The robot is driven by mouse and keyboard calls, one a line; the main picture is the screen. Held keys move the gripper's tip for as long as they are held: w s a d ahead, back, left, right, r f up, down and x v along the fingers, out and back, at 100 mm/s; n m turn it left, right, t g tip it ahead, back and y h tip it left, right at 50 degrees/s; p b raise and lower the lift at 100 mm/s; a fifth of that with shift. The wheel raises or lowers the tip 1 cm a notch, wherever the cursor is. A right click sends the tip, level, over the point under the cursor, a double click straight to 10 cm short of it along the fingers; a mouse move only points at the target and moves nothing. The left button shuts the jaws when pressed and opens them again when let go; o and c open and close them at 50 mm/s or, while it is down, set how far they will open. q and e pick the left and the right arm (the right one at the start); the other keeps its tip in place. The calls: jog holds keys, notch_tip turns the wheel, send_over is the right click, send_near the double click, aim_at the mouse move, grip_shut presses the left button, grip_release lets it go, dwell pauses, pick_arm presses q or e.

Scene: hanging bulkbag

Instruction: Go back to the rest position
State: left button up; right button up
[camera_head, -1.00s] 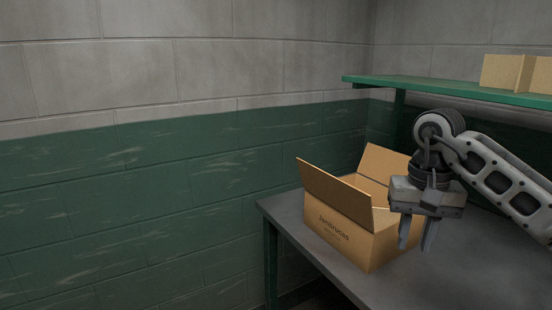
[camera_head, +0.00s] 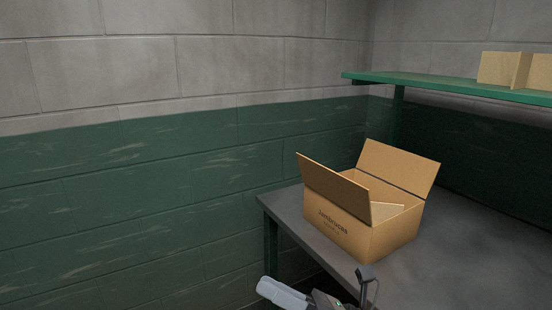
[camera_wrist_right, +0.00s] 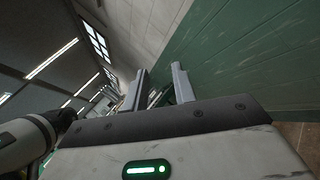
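My right gripper (camera_wrist_right: 158,84) points its two grey fingers away from the camera in the right wrist view. The fingers stand apart with nothing between them. In the head view only part of the right gripper (camera_head: 325,299) shows, at the bottom edge in front of the table. It is apart from the open cardboard box (camera_head: 345,232). My left gripper is not in view.
The box stands upright on a grey table (camera_head: 460,260) with its flaps raised. A green shelf (camera_head: 440,88) above holds cardboard pieces (camera_head: 505,68). A green and grey block wall (camera_head: 150,180) fills the left. The table right of the box is clear.

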jog(key=s+d+f+m+t+h, duration=0.1)
jog(key=d+f+m+t+h, duration=0.5)
jog(key=m, duration=0.8)
jog(key=d+f+m+t+h, duration=0.4)
jog(key=f+m+h, duration=0.35)
jog(key=m, duration=0.65)
jog(key=s+d+f+m+g+h, duration=0.2)
jog(key=s+f+m+g, duration=0.1)
jog(key=s+f+m, duration=0.3)
jog(key=s+d+f+m+g+h, duration=0.2)
jog(key=s+f+m+g, duration=0.1)
jog(key=s+f+m, duration=0.2)
notch_tip(320, 180, down, 2)
jog(key=shift+s+d+m+g, duration=0.25)
jog(key=shift+s+m+g, duration=0.05)
jog(key=shift+s+m, duration=0.1)
